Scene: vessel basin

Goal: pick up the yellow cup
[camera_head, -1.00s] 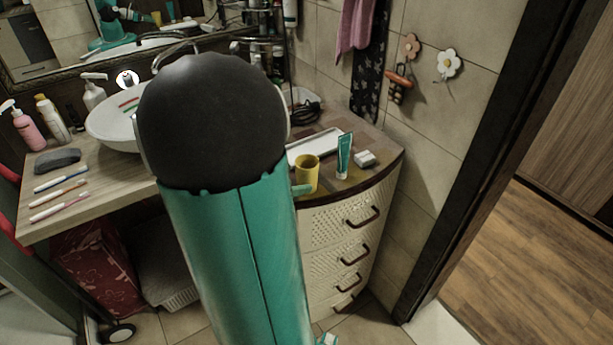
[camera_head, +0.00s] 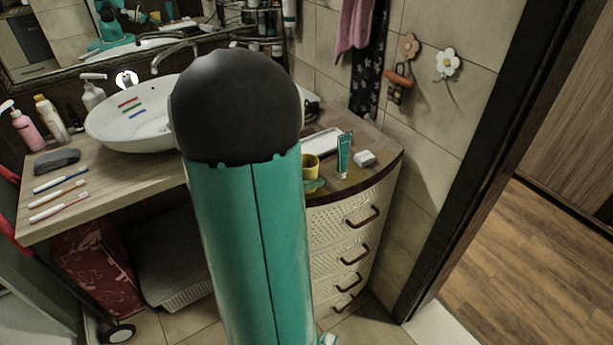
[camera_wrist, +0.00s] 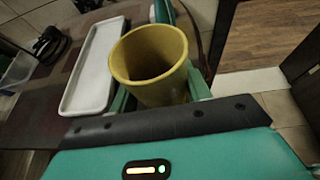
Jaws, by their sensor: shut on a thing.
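The yellow cup (camera_wrist: 150,65) stands between the two fingers of my gripper (camera_wrist: 158,98) in the wrist view, its open rim facing up toward the camera. The green fingers are shut on its sides. In the head view, part of the yellow cup (camera_head: 310,167) shows at the right edge of my arm, on or just above the counter over the drawers. A green part of my gripper (camera_head: 314,186) shows just below it. My arm hides the rest. I cannot tell whether the cup touches the counter.
A white tray (camera_wrist: 92,70) lies left of the cup. A teal tube (camera_head: 344,155) stands to its right, with a small white block (camera_head: 364,158) beyond. A white basin (camera_head: 130,135), toothbrushes (camera_head: 58,195) and bottles (camera_head: 30,131) occupy the left counter.

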